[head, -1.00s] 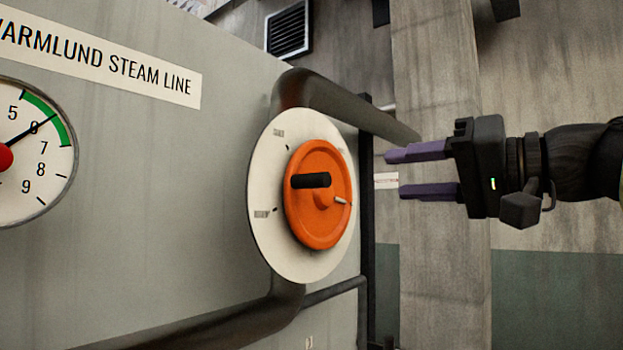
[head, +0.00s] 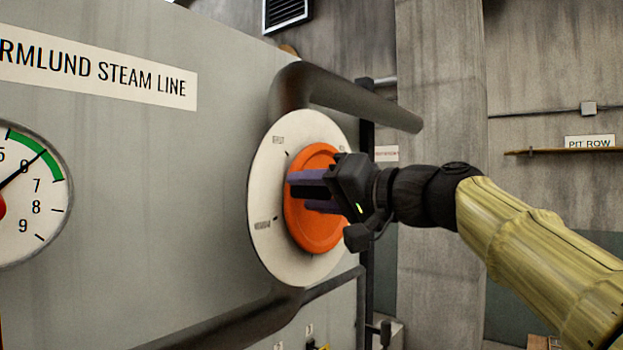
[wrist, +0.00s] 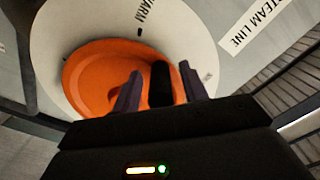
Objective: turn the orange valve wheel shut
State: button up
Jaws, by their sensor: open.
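The orange valve wheel (head: 318,232) sits on a round white dial plate (head: 270,175) fixed to the grey panel. My gripper (head: 300,190) is in front of the wheel, its purple fingers pointing at it. In the wrist view, the orange wheel (wrist: 88,78) lies beyond my open gripper (wrist: 160,85). The wheel's black handle (wrist: 161,82) stands between the two fingers, closer to the right one. I cannot tell whether either finger touches it.
A dark pipe (head: 350,98) juts out above the dial plate, and another pipe (head: 235,322) runs below it. A pressure gauge (head: 30,200) is at the left, with its needle near 6. The space right of the panel is open around my arm.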

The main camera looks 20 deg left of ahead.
jog(key=shift+a, duration=0.15)
grip_shut()
